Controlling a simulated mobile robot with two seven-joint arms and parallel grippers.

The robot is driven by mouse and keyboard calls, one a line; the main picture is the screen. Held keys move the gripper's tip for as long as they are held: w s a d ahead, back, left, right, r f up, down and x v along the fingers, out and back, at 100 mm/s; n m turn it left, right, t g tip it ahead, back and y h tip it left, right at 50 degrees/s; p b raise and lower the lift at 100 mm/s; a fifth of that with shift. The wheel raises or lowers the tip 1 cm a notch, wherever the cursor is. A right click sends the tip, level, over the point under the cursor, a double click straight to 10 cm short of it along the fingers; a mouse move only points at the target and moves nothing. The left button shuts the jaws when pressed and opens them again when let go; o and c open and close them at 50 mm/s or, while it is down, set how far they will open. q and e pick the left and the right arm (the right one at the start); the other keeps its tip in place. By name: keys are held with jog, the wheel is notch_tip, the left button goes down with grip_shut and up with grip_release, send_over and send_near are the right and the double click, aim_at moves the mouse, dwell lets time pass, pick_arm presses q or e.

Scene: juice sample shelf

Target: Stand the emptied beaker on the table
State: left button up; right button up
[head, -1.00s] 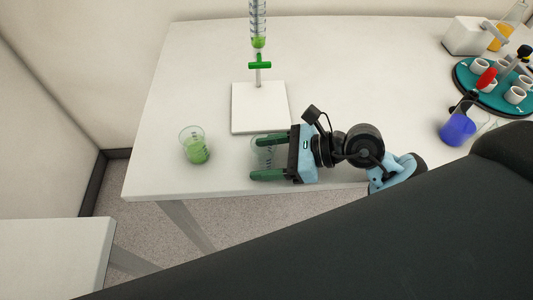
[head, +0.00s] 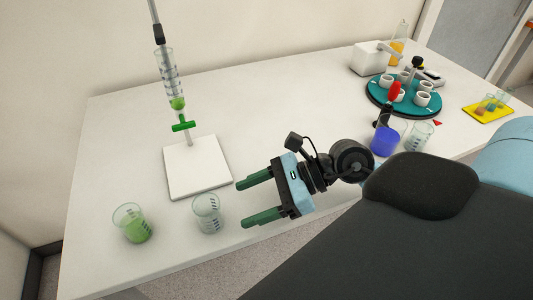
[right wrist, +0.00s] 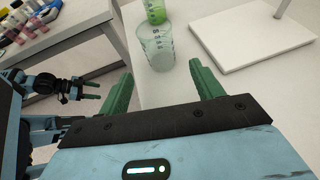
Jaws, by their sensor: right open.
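The emptied beaker (head: 207,213), clear glass, stands upright on the white table (head: 110,170) in front of the burette stand. In the right wrist view the beaker (right wrist: 157,47) stands ahead of the fingertips. My right gripper (head: 243,204) is open and empty, just to the right of the beaker, with its fingers pointing at it. Its green fingers also show in the right wrist view (right wrist: 163,85), apart. My left gripper (right wrist: 90,90) is small at the left of the right wrist view; its jaw state is unclear.
A beaker of green liquid (head: 134,224) stands left of the emptied one. The burette stand's white base (head: 197,168) is behind. A blue flask (head: 385,137), another beaker (head: 419,136) and a teal rack (head: 376,95) are at the right. The table's front edge is close.

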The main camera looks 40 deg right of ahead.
jog(key=shift+v, duration=1.65)
